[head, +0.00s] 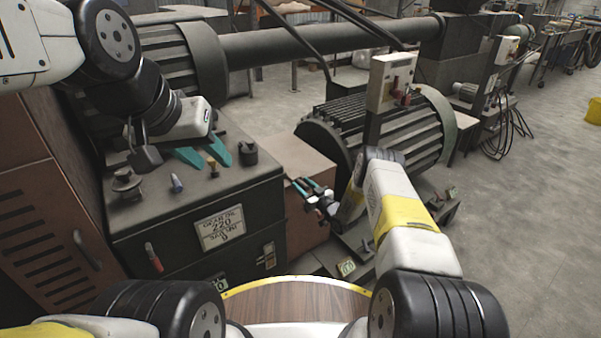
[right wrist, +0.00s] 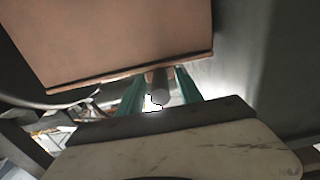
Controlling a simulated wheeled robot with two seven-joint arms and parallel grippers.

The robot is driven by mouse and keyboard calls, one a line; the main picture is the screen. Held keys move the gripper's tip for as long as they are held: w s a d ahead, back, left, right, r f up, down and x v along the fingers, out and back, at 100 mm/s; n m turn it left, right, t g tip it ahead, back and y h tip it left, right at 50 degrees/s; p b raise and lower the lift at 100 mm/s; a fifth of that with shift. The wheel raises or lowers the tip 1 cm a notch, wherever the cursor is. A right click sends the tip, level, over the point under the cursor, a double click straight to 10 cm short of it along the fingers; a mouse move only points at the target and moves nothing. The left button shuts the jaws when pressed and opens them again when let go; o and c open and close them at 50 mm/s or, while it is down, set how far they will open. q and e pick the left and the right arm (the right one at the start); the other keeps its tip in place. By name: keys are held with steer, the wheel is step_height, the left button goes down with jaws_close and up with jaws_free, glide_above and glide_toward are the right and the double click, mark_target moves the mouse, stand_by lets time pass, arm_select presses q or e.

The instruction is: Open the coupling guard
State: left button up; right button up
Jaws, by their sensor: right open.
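The coupling guard (head: 282,156) is a brown, box-like cover between the dark gearbox and the ribbed motor in the head view. It looks closed there. In the right wrist view its flat brown panel (right wrist: 130,40) fills the top, with a lip along its lower edge. A short dark round handle (right wrist: 160,88) shows under that lip. My right gripper (head: 308,187) is at the guard's right front edge. Its teal fingers (right wrist: 158,90) are open, one on either side of the handle. My left gripper (head: 205,153) is open above the gearbox top, apart from the guard.
The gearbox (head: 130,230) carries knobs and small fittings on top, near my left gripper. The motor (head: 420,130) stands right of the guard, with a switch box (head: 390,82) on a post close to my right arm. Open floor (head: 530,220) lies to the right.

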steer(key=shift+w+a, duration=0.25)
steer(key=shift+w, duration=0.05)
jaws_close()
stand_by(1.3)
